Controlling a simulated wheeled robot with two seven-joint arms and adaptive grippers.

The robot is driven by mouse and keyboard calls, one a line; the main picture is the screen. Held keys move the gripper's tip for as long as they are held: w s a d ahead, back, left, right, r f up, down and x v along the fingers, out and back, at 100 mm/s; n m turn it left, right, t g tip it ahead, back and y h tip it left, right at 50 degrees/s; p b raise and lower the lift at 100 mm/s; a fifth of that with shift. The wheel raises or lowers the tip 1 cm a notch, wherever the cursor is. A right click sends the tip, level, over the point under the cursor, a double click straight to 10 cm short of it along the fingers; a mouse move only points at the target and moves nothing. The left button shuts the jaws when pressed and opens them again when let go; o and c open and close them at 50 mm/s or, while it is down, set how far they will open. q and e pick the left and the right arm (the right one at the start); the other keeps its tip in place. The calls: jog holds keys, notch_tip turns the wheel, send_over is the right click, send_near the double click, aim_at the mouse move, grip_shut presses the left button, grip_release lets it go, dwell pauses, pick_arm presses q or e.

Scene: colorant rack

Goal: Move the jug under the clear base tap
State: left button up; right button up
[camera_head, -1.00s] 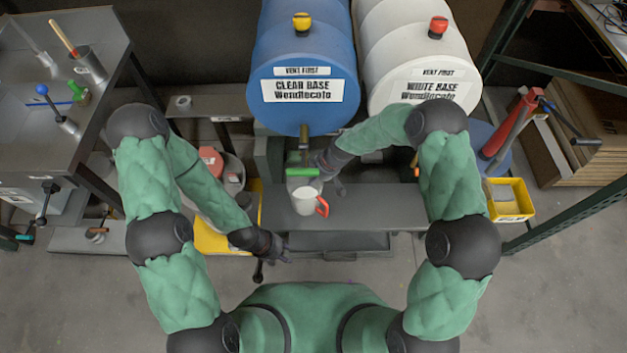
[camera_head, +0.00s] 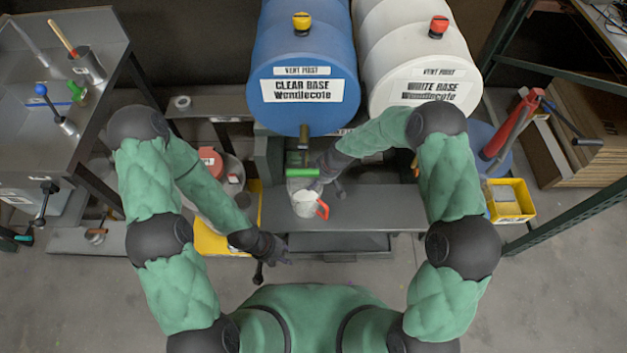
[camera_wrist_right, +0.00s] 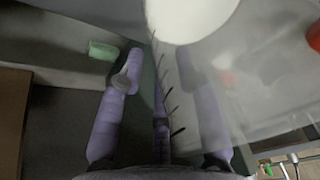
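The jug (camera_head: 306,204), pale with a red handle on its right, stands on the grey bench below the clear base tap (camera_head: 304,133). The tap belongs to the blue drum labelled CLEAR BASE (camera_head: 304,115); its green lever (camera_head: 303,171) shows just above the jug. My right gripper (camera_head: 334,183) is beside the jug's upper right. In the right wrist view its fingers (camera_wrist_right: 165,75) stand apart, and the jug's see-through wall (camera_wrist_right: 255,85) overlaps the right one. Whether they touch it is unclear. My left gripper (camera_head: 273,262) is open and empty near the bench's front left edge.
The white base drum (camera_head: 410,75) lies to the right of the blue one. The grey bench (camera_head: 375,205) is clear to the right of the jug. A yellow bin (camera_head: 509,201) stands at its right, and a metal table (camera_head: 30,115) at the far left.

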jog(key=p+v, duration=0.3)
jog(key=v, duration=0.9)
jog(key=shift+p, duration=0.3)
dwell(1.6)
